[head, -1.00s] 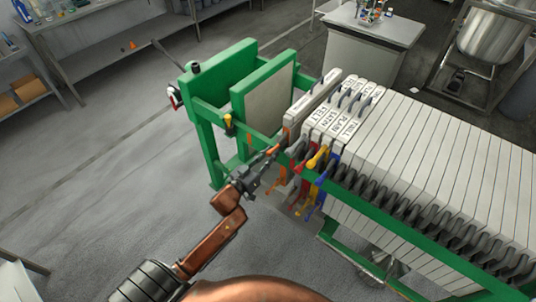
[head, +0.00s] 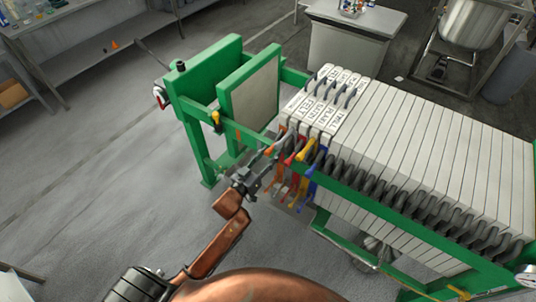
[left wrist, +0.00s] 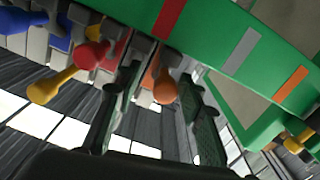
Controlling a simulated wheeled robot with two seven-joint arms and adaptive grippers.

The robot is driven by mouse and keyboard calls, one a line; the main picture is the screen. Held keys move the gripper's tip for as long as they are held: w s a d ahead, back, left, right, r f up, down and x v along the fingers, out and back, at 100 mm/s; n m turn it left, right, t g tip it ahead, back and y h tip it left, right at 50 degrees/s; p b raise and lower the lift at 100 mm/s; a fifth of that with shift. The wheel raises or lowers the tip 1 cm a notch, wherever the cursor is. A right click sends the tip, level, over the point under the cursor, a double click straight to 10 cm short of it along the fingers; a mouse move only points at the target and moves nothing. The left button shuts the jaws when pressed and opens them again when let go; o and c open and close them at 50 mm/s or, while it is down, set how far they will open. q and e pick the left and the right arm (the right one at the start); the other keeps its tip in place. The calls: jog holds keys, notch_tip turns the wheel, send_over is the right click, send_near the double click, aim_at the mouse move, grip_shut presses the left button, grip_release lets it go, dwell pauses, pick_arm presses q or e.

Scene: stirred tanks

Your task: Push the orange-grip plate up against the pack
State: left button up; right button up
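The orange-grip plate (head: 293,113) is the leftmost white labelled plate on the green press frame. At its top I see no clear gap between it and the pack (head: 430,150) on its right; lower down I cannot tell. Its orange grip (left wrist: 163,87) shows in the left wrist view. My left gripper (head: 265,161) is at this grip, by the near green rail. In the left wrist view its two dark fingers (left wrist: 158,112) stand apart, one on each side of the orange grip, with space visible beside it. My right gripper is in neither view.
Red (left wrist: 92,54), yellow (left wrist: 55,86) and blue (left wrist: 40,42) grips hang close beside the orange one. The green rail (left wrist: 235,45) runs right above the fingers. A grey-faced green plate (head: 252,95) stands left, across an open gap.

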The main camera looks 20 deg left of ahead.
pick_arm(q)
jog(key=shift+a, duration=0.15)
jog(key=shift+s, duration=0.25)
jog(key=s+a, duration=0.1)
jog(key=s, duration=1)
jog(key=shift+s+a, duration=0.2)
jog(key=shift+a, duration=0.2)
